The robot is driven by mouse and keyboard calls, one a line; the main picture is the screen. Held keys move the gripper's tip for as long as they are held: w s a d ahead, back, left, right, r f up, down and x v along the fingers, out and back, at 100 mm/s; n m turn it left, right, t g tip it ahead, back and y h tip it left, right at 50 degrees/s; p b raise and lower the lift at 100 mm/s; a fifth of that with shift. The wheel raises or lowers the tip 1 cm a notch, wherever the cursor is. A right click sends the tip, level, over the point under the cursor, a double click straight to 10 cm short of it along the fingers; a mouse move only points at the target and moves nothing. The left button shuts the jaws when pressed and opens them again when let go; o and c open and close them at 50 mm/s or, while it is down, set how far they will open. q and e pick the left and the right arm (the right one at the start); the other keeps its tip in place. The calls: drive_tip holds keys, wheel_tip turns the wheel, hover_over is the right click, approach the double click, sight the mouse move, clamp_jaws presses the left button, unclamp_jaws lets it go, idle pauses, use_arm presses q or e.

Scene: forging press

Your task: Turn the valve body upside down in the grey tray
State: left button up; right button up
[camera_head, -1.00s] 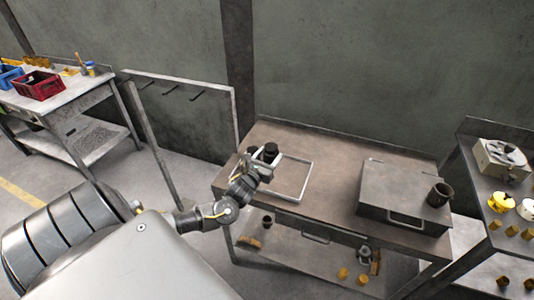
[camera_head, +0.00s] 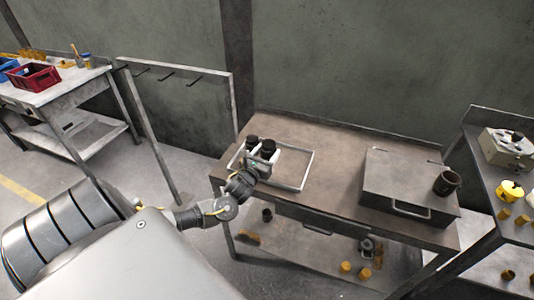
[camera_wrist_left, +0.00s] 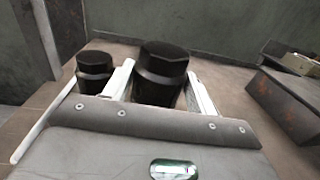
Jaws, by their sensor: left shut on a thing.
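A dark, faceted valve body (camera_head: 268,147) stands between the fingers of my left gripper (camera_head: 262,156), at the left part of the grey tray (camera_head: 311,165). My left gripper is shut on it. In the left wrist view the valve body (camera_wrist_left: 160,72) shows its black top and upper side between the two pale fingers. Its lower part is hidden behind the gripper, so I cannot tell whether it touches the tray floor. A smaller black piece (camera_wrist_left: 94,70) stands just left of the fingers; I cannot tell whether it is separate. My right gripper is not in view.
The tray lies on a brown metal bench (camera_head: 335,180); its right half is empty. A grey metal box (camera_head: 395,185) with a dark cup (camera_head: 447,182) on top stands to the right. A metal frame with hooks (camera_head: 178,72) stands at the left.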

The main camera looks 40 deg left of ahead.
use_arm(q)
drive_tip(key=shift+f+b, duration=1.3)
drive_tip(key=shift+f, duration=1.05)
drive_tip(key=o, duration=1)
drive_tip(key=shift+o, duration=0.6)
drive_tip(key=shift+f, duration=0.1)
drive_tip(key=shift+s, duration=0.1)
